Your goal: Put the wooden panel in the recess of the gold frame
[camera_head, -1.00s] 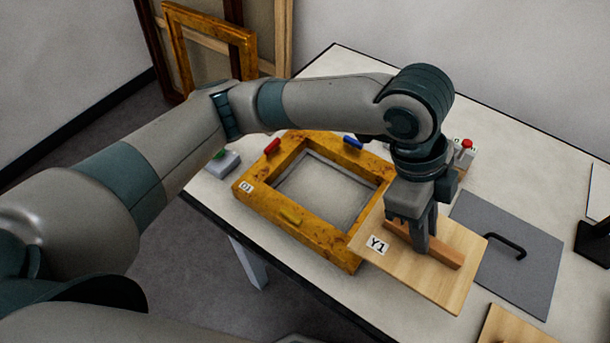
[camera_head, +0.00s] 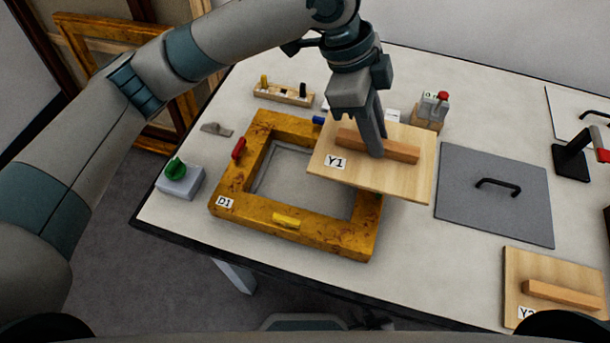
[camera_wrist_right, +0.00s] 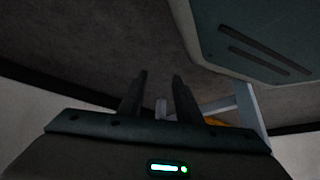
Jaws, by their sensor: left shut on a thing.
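The wooden panel (camera_head: 400,182), labelled Y1, is held level by the wooden bar on its top. My left gripper (camera_head: 374,148) is shut on that bar. The gold frame (camera_head: 328,238), labelled D1, lies on the table with its grey recess (camera_head: 295,182) showing. In the head view the panel covers the frame's far right corner and part of the recess; it appears raised above the frame, not in the recess. My right gripper (camera_wrist_right: 160,97) shows in the right wrist view with its fingers apart and nothing between them.
Red (camera_head: 239,149), blue and yellow (camera_head: 286,220) pieces sit on the frame. A grey plate with a black handle (camera_head: 498,184) and a second panel (camera_head: 550,268) lie to the right. A green-knobbed box (camera_head: 178,178) stands left; a red-button box (camera_head: 434,106) stands behind.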

